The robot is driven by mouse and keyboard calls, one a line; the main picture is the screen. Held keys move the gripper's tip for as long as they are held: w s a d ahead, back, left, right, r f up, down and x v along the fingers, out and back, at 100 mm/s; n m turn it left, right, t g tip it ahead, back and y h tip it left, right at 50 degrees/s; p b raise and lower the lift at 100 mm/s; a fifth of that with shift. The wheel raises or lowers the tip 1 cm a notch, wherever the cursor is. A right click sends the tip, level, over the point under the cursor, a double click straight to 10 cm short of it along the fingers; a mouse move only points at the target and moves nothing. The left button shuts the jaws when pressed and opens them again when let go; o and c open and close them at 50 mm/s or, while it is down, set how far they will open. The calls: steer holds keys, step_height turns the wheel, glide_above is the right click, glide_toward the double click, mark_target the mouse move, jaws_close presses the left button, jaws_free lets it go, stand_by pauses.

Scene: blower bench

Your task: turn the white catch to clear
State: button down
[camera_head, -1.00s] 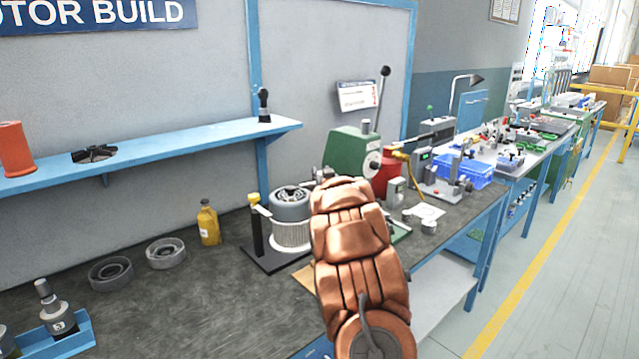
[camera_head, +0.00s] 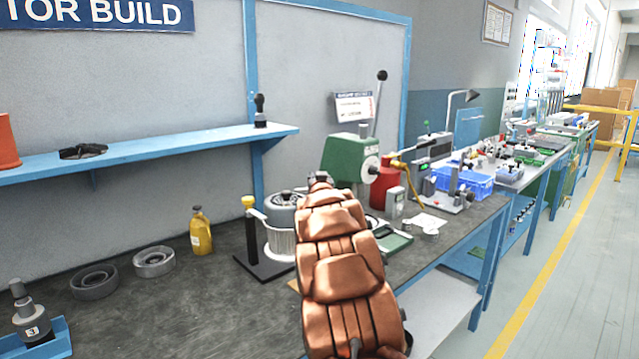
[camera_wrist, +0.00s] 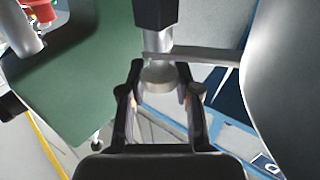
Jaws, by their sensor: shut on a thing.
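In the wrist view, my gripper (camera_wrist: 158,70) has its two fingers on either side of a pale, rounded piece, which looks like the white catch (camera_wrist: 158,78). The piece sits below the end of a dark cylinder (camera_wrist: 155,14). A flat grey bar (camera_wrist: 205,55) runs from it to the right, towards a large grey curved body. In the head view, my copper-coloured arm reaches over the bench between the blower motor (camera_head: 284,212) and the green press (camera_head: 347,160). It hides most of the work spot there. The catch cannot be made out in that view.
A black stand with a yellow knob (camera_head: 248,203) is left of the motor. A yellow bottle (camera_head: 200,232) and two grey rings (camera_head: 154,261) stand further left. A red cylinder (camera_head: 384,187) and a small grey device (camera_head: 395,203) are right.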

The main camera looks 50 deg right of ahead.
steer(key=shift+s+d, duration=0.1)
steer(key=c, duration=1)
jaws_free()
steer(key=shift+s, duration=0.1)
steer(key=shift+o, duration=1)
steer(key=shift+a, duration=0.2)
steer(key=shift+a, duration=0.1)
steer(key=v, duration=1.1)
steer(key=shift+s+a, duration=0.15)
steer(key=shift+s, duration=0.15)
steer(key=shift+c, duration=0.4)
